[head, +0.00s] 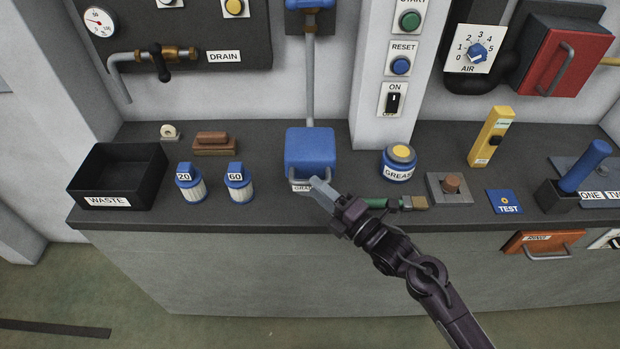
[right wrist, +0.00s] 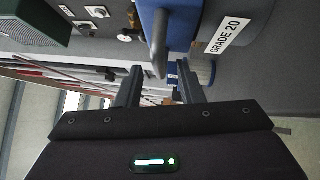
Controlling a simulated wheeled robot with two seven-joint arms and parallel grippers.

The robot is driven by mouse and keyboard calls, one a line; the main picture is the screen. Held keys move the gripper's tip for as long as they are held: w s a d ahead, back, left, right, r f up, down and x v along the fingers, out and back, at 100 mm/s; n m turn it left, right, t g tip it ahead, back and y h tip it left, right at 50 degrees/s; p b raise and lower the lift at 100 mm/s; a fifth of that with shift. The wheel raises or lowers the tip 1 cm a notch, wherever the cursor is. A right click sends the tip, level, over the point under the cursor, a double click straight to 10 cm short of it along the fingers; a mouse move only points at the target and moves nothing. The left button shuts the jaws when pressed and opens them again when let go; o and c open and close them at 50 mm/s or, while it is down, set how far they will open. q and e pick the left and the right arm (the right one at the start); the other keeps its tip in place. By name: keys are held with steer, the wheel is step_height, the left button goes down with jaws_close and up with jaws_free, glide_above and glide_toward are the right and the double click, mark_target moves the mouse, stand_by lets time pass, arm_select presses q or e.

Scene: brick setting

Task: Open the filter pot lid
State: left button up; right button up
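The filter pot's blue lid (head: 310,148) is down on the counter under a vertical grey pipe, with a grey bar handle (head: 310,181) on its front. The label below is partly hidden in the head view; in the right wrist view it reads GRADE 20 (right wrist: 229,33). My right gripper (head: 318,187) is right at the front of the handle. In the right wrist view its two fingers (right wrist: 162,80) are apart, with the handle (right wrist: 159,44) just beyond and between the tips. I cannot tell whether they touch it. My left gripper is out of view.
Blue-capped filters 20 (head: 190,184) and 60 (head: 239,183) stand left of the pot, with the black WASTE bin (head: 118,175) further left. A GREASE tin (head: 399,163) and a brush (head: 411,202) are close on the right, the brush partly behind my right arm.

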mark_target(310, 160)
steer(key=shift+p+x, duration=0.3)
steer(key=shift+x, duration=1.35)
steer(key=shift+c, duration=0.2)
jaws_close()
